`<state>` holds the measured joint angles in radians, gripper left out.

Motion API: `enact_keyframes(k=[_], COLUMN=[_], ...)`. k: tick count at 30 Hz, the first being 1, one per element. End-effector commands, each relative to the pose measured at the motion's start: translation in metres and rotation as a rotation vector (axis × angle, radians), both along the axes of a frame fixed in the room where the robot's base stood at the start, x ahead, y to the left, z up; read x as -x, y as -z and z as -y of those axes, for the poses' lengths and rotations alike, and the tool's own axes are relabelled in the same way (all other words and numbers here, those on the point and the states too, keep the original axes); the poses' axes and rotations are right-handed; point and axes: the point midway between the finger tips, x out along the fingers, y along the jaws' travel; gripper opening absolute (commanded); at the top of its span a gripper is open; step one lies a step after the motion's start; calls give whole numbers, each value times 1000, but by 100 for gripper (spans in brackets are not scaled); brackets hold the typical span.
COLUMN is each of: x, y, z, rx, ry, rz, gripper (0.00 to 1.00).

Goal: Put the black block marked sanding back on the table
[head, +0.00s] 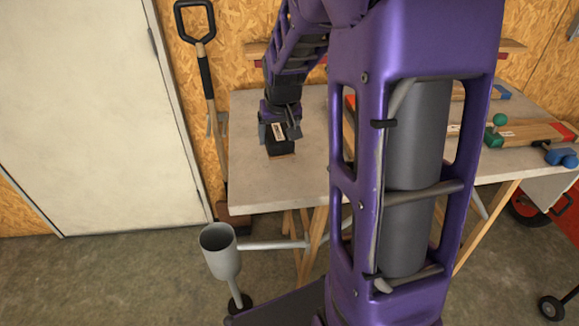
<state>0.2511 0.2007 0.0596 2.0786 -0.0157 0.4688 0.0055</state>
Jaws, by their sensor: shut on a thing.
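The black block (280,147) with a pale label is at the left part of the grey table (255,193). My gripper (279,132) points down from above and is shut on the block. The block is at or just above the table top; I cannot tell whether its underside touches. The label's writing is too small to read.
Wooden boards with red, green and blue parts (520,132) lie on the table's right side. A shovel (205,80) leans on the wall left of the table. A grey cup-shaped stand (222,255) is at the front left. The table's front left corner is clear.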

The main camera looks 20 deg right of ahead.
Motion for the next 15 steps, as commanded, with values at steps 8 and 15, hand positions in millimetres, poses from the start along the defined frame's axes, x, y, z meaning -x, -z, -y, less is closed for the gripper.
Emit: enact_keyframes(k=[8, 15], x=[-7, -6], y=[-12, 30], z=[51, 51], rx=[2, 1], ry=[92, 93], rz=[-4, -4], gripper=[27, 27])
